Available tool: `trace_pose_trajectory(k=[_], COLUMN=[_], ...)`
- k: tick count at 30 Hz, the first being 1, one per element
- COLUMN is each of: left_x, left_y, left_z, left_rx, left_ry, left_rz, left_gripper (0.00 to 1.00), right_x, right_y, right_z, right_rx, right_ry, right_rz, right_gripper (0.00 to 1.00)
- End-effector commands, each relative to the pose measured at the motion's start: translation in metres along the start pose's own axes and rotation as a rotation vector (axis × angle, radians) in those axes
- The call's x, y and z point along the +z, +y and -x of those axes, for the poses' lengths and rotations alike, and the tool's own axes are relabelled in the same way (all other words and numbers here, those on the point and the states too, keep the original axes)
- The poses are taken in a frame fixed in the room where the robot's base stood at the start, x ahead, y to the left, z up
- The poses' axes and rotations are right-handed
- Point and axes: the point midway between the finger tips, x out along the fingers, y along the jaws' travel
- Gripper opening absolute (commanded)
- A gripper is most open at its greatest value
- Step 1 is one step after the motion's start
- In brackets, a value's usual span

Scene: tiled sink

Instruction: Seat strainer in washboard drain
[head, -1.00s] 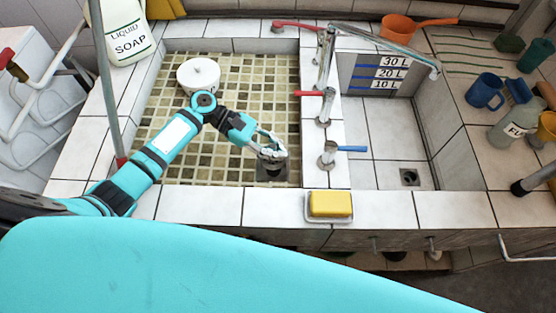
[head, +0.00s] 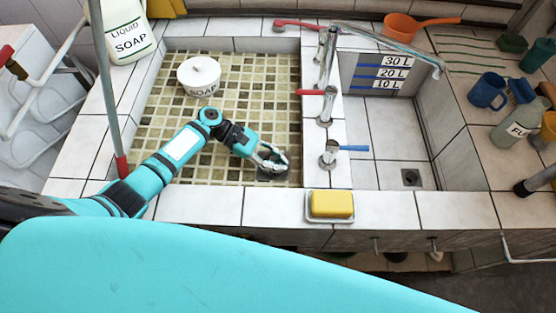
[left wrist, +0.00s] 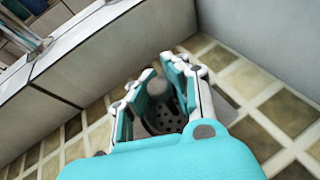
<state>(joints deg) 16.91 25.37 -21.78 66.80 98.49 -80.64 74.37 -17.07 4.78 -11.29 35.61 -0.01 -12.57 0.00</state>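The left gripper (head: 275,161) is low over the near right corner of the left, tiled basin. Its fingers stand on both sides of the knob of the grey metal strainer (left wrist: 163,120) and look shut on it. In the left wrist view the fingers (left wrist: 156,82) flank the upright knob, with the perforated disc below. The strainer is at the square metal drain plate (head: 290,178), over or in the drain hole. The fingers hide its rim, so I cannot tell whether it is flush. My right gripper is not in view.
A white soap tub (head: 199,77) stands farther back in the basin. A divider with taps (head: 328,155) borders the basin on the right. A yellow sponge (head: 331,204) lies in a dish on the front ledge. The basin floor between is clear.

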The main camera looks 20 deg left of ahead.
Motion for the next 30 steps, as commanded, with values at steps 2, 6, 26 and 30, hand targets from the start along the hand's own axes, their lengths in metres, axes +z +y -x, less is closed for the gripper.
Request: trace_pose_trajectory(k=[2,6,26,30], left_x=[0.0,0.0,0.001,0.002], left_y=[0.0,0.0,0.0,0.0], left_z=[0.0,0.0,0.101,0.116], left_rx=[0.0,-0.001,0.001,0.0], left_ry=[0.0,0.0,0.004,0.002], left_rz=[0.0,0.0,0.0,0.0], left_gripper=[0.15,0.15,0.15,0.15], right_x=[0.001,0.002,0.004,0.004], right_y=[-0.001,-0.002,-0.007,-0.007], right_z=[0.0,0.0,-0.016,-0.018], right_rx=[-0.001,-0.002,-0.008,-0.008], right_ry=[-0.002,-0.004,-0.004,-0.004], right_rz=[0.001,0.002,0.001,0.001], right_gripper=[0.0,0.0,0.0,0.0])
